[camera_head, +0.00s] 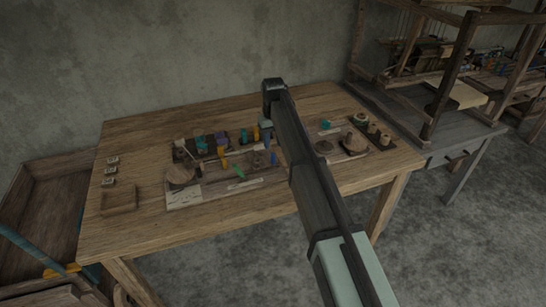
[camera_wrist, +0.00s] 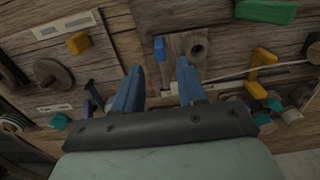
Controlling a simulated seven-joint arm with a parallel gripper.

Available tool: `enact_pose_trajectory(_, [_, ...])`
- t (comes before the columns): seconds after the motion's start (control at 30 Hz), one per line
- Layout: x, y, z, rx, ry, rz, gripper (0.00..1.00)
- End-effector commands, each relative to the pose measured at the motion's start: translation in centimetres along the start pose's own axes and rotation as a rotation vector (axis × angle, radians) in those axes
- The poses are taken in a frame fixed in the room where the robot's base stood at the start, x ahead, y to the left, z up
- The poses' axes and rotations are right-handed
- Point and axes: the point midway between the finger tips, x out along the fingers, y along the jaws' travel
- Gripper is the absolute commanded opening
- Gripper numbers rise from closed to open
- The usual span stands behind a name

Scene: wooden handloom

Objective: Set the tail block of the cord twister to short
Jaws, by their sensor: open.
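My gripper (camera_wrist: 160,70) is open, with its two blue fingers apart and nothing held between them. In the wrist view a wooden block with a round hole (camera_wrist: 196,48) lies just beyond the right fingertip; it may be the tail block, but I cannot tell for sure. A small blue piece (camera_wrist: 160,49) stands beside it, ahead of the gap between the fingers. A pale strip (camera_wrist: 175,91) runs behind the fingers, partly hidden. In the head view my gripper (camera_head: 266,124) is over the back part of the board (camera_head: 213,194), and I cannot read any short or long mark.
Wrist view: a green block (camera_wrist: 265,11), a yellow hook (camera_wrist: 262,70), a yellow piece (camera_wrist: 78,42) and a round disc (camera_wrist: 52,76) stand around. Head view: a second board with spools (camera_head: 358,142) is to the right; a small tray (camera_head: 119,200) is at left.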

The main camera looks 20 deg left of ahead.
Motion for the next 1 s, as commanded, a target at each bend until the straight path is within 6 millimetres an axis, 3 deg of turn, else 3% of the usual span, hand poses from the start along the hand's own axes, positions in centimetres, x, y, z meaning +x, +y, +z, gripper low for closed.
enact_pose_trajectory(0.2, [3.9,0.0,0.0,0.0,-0.001,0.0,0.4])
enact_pose_trajectory(0.43, [6.5,0.0,0.0,0.0,0.0,0.0,0.4])
enact_pose_trajectory(0.9, [7.5,0.0,0.0,0.0,0.001,0.0,0.4])
enact_pose_trajectory(1.0, [7.5,0.0,0.0,0.0,0.001,0.0,0.33])
